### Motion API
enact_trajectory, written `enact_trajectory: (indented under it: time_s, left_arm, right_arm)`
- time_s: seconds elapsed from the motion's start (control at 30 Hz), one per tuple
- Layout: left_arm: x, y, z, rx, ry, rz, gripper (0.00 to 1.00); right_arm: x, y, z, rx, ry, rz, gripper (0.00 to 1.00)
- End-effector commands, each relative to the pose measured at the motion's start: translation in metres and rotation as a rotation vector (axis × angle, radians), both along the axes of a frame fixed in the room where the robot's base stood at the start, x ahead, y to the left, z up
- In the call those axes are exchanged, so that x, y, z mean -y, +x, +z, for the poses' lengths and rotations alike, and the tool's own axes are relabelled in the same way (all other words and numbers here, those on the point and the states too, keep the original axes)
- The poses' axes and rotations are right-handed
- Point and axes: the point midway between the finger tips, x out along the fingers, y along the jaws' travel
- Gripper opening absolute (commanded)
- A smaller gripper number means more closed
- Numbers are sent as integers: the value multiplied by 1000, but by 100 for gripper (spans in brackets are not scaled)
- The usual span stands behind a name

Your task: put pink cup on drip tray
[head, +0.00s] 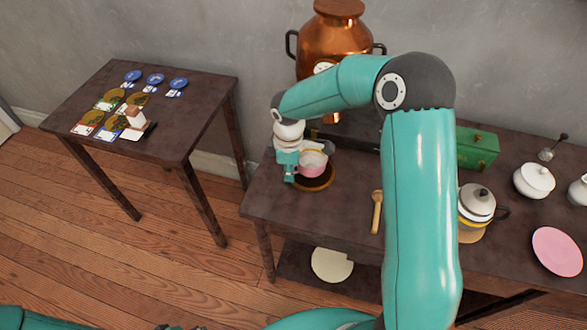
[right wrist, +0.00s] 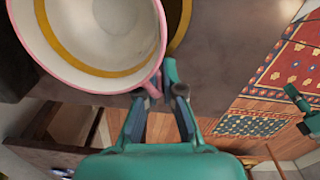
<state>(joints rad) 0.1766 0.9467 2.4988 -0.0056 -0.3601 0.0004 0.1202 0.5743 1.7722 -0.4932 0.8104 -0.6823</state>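The pink cup (head: 313,165), white inside with a gold band, is at the left end of the long dark table, below the copper urn. My right gripper (head: 290,172) is at its left side. In the right wrist view the cup (right wrist: 100,68) fills the upper left, and my right gripper's fingertips (right wrist: 164,86) are closed at its pink edge, apparently on the handle. A round dark drip tray with a brown-gold rim (head: 318,187) lies under the cup; I cannot tell whether they touch. Only dark bits of my left gripper (head: 168,327) show at the bottom edge.
The copper urn (head: 335,45) stands behind the cup. A wooden spoon (head: 376,210), lidded white pot (head: 477,200), green box (head: 477,148), white bowl (head: 534,180) and pink saucer (head: 557,250) are to the right. My right arm hides the table's middle. A small table (head: 185,120) holds cards.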

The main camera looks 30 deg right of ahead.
Motion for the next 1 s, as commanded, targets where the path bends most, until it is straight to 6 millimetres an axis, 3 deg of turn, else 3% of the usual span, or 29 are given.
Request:
enact_trajectory:
  time_s: [0.03,0.13,0.57,0.77,1.0]
  left_arm:
    - [0,0,0,0,0,0,40]
    - [0,0,0,0,0,0,40]
    - [0,0,2,0,0,0,40]
    - [0,0,3,0,0,0,40]
    - [0,0,5,0,0,0,40]
  right_arm:
    - [0,0,0,0,0,0,14]
    - [0,0,0,-1,0,0,31]
    - [0,0,7,1,-1,-1,31]
    - [1,0,37,4,-1,-1,31]
    - [0,0,86,4,-1,-2,31]
